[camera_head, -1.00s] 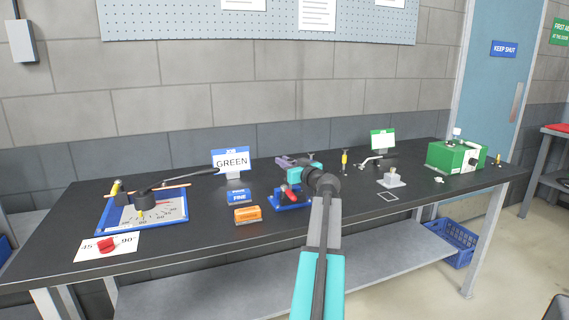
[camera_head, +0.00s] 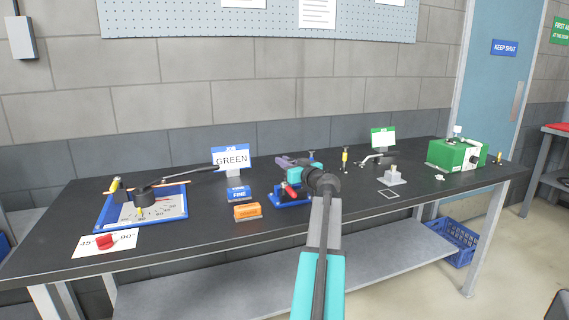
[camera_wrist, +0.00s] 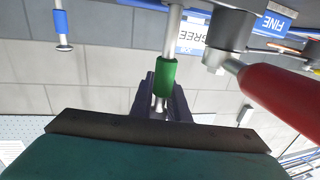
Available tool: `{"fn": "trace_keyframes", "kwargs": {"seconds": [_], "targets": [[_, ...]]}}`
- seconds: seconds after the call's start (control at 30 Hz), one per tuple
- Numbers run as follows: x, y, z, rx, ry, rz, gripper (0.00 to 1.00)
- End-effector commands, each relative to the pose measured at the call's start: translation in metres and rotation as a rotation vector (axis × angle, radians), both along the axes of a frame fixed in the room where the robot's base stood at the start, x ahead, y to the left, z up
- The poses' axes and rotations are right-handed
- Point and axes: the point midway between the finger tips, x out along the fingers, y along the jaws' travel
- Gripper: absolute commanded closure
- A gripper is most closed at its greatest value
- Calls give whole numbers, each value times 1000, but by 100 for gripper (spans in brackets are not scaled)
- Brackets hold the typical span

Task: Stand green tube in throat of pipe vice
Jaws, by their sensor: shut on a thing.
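The green tube (camera_wrist: 166,77) is a slim silver tube with a green sleeve. It shows in the wrist view, with its sleeved end between the dark purple fingers of my gripper (camera_wrist: 160,100). The silver length runs to the top edge of that view. In the head view my gripper (camera_head: 285,161) is over the far side of the pipe vice (camera_head: 290,198), which has a blue base and a red handle. The vice's grey body (camera_wrist: 222,30) and red handle (camera_wrist: 280,100) lie right of the tube in the wrist view. The tube's far end is out of view; I cannot tell whether it is in the throat.
A blue-sleeved tube (camera_wrist: 61,25) stands nearby. A yellow-sleeved piece (camera_head: 345,157), a grey block (camera_head: 392,177) and a green box (camera_head: 456,153) are to the right. A blue FINE block (camera_head: 239,194), an orange block (camera_head: 247,211) and a blue tray (camera_head: 187,209) are to the left.

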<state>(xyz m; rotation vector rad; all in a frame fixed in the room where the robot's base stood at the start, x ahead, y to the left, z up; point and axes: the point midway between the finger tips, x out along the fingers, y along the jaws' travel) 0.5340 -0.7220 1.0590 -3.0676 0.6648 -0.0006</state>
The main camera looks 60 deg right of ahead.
Motion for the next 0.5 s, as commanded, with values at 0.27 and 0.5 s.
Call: {"fn": "trace_keyframes", "kwargs": {"seconds": [0.27,0.5], "targets": [[0,0,-4,0,0,0,100],[0,0,-7,0,0,0,100]]}}
